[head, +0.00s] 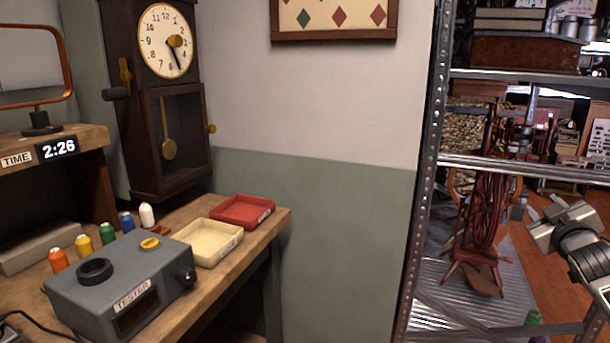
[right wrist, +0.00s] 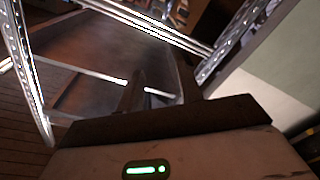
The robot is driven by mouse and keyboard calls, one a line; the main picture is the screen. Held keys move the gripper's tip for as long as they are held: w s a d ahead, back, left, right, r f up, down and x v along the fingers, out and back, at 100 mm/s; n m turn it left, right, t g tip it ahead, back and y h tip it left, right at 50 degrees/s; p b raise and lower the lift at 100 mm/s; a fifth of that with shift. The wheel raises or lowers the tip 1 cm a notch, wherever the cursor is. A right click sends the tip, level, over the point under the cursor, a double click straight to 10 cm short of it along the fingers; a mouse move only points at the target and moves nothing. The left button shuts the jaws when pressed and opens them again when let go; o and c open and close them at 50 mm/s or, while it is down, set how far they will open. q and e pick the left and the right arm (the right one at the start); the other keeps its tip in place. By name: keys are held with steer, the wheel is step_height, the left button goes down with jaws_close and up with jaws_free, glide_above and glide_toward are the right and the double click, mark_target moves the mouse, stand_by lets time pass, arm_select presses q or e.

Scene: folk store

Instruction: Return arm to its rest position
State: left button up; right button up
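My right gripper (head: 545,215) is at the right edge of the head view, in front of the metal shelving. Its arm comes in from the lower right. In the right wrist view its two dark fingers (right wrist: 163,88) stand apart, with a shelf edge showing between them. It holds nothing that I can see. My left gripper and arm are not in view.
A metal shelf rack (head: 424,190) stands behind my right gripper, with a dark red spinning wheel (head: 485,215) inside. At left, a wooden bench (head: 265,225) bears a grey tester box (head: 120,275), a cream tray (head: 228,252), a red tray (head: 262,212) and several thread spools.

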steer(key=s+a+f+g+y, duration=0.25)
steer(key=s+a+f, duration=0.25)
steer(key=a+f, duration=0.5)
steer(key=s+a+f+g+y, duration=0.1)
steer(key=s+a+f+y, duration=0.25)
steer(key=a+f, duration=0.6)
steer(key=s+a+f+g+y, duration=0.1)
steer(key=s+a+f, duration=0.2)
steer(key=s+a, duration=0.2)
steer(key=s+a+f+m+g+y, duration=0.1)
steer(key=s+a+f, duration=0.3)
steer(key=s, duration=0.8)
steer(key=s+a+f+m+g, duration=0.1)
steer(key=s+a+f, duration=0.2)
steer(key=s+a, duration=0.4)
steer(key=shift+s+a+f+y, duration=0.15)
steer(key=shift+s+f+y, duration=0.25)
steer(key=shift+s, duration=0.5)
